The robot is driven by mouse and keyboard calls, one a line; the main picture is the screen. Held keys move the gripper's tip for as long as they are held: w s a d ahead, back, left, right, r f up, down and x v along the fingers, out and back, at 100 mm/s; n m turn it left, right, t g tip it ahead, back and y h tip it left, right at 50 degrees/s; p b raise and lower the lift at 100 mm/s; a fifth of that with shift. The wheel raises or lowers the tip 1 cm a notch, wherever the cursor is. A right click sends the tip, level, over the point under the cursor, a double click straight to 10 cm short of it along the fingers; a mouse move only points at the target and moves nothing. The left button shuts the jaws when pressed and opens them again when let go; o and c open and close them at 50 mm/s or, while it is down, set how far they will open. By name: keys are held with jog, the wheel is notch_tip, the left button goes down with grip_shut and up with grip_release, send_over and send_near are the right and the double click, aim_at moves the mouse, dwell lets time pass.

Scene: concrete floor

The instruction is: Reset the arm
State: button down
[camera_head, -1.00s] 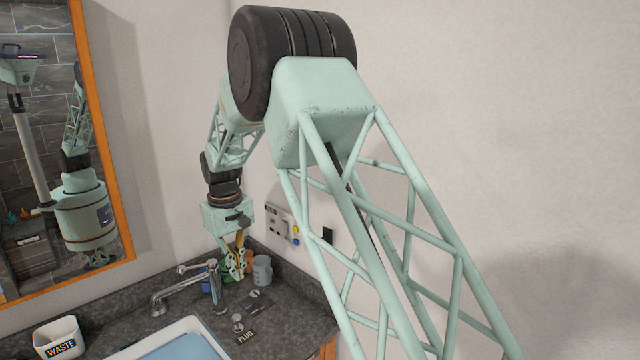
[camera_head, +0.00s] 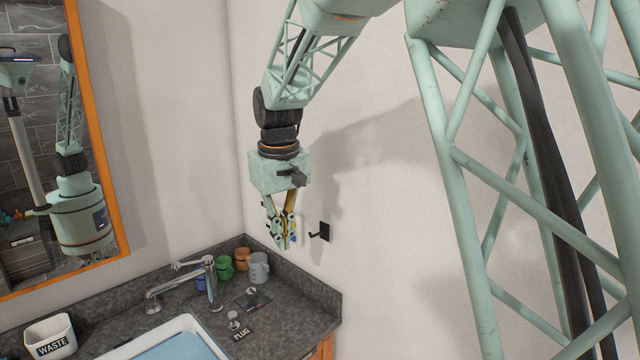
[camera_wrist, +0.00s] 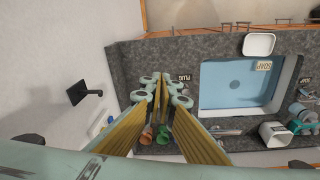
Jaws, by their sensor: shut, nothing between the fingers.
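My gripper (camera_head: 284,246) hangs fingers down in the head view, in the air above the right end of the counter and in front of the wall. It is shut and holds nothing. In the wrist view my gripper (camera_wrist: 160,80) shows its fingertips together, with the counter below. My arm is bent, with its near lattice link filling the right of the head view.
The counter (camera_head: 290,320) holds several cups, including a grey cup (camera_head: 258,267), a faucet (camera_head: 211,280), a water-filled sink (camera_head: 180,347) and a WASTE bin (camera_head: 55,336). A black wall hook (camera_head: 323,232) is near my gripper. A mirror hangs left.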

jog(key=s+d+r+m+t+b, duration=0.15)
jog(key=s+d+r, duration=0.25)
jog(key=s+d, duration=0.65)
jog(key=s+d+r+m+b, duration=0.2)
jog(key=s+d+r+b, duration=0.15)
jog(key=s+d, duration=0.7)
jog(key=s+d+f+m+b, duration=0.1)
jog(key=s+d+f, duration=0.2)
jog(key=s, duration=1)
jog(key=s+d+f+m+t+b, duration=0.1)
jog(key=s+d, duration=0.5)
jog(key=s, duration=0.6)
notch_tip(320, 180, down, 3)
jog(key=shift+s+d+r+m+b, duration=0.2)
jog(key=shift+s+m+b, duration=0.15)
jog(key=shift+m+b, duration=0.3)
